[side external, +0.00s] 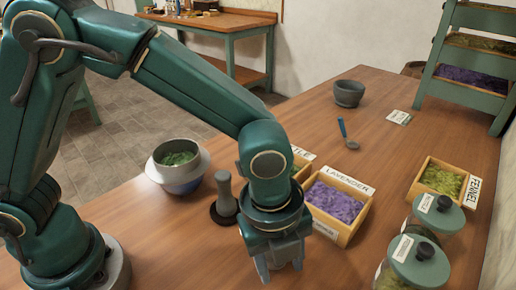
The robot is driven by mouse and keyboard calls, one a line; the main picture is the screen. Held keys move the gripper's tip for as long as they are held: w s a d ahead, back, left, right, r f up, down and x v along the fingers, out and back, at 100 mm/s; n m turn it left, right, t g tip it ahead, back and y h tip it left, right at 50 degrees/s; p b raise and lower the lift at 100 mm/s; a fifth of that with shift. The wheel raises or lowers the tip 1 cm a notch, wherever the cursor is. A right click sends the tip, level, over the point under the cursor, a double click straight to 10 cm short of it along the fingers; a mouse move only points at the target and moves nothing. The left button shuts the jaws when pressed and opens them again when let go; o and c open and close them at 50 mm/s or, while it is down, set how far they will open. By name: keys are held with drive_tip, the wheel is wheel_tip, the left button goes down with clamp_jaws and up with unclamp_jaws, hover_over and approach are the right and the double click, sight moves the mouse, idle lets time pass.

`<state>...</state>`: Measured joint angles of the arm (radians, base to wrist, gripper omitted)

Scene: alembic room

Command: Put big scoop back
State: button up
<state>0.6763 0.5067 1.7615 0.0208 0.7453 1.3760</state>
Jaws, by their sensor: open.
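A scoop (347,140) with a blue handle lies on the wooden table, right of centre, in front of a dark grey mortar-like bowl (348,93). I cannot tell whether it is the big scoop, as no other scoop is clearly visible. My gripper (280,268) points down over the near part of the table, left of the lavender box and apart from the scoop. It is open, and I see nothing held in it. My wrist hides part of the table behind it.
The lavender box (320,227) and fennel box (412,198) stand to the right, lidded jars (412,270) at front right. A pestle-like object (226,196) and a bowl of green herbs (158,177) stand left. A tiered rack (424,78) is at back right. Table around the scoop is clear.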

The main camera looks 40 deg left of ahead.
drive_tip(key=r, duration=0.6)
drive_tip(key=s+r, duration=0.1)
drive_tip(key=r, duration=0.2)
drive_tip(key=shift+a+r, duration=0.25)
drive_tip(key=shift+a, duration=0.05)
drive_tip(key=s+a+r+n+t, duration=0.1)
drive_tip(key=s+a+n+t, duration=0.1)
drive_tip(key=a+n, duration=0.7)
drive_tip(key=s+a+r+n+t, duration=0.1)
drive_tip(key=s+a+n, duration=0.3)
drive_tip(key=a+n, duration=0.5)
drive_tip(key=n+t, duration=0.1)
drive_tip(key=n, duration=0.4)
drive_tip(key=shift+a+n+y, duration=0.2)
drive_tip(key=shift+n+y, duration=0.1)
drive_tip(key=shift+y, duration=0.1)
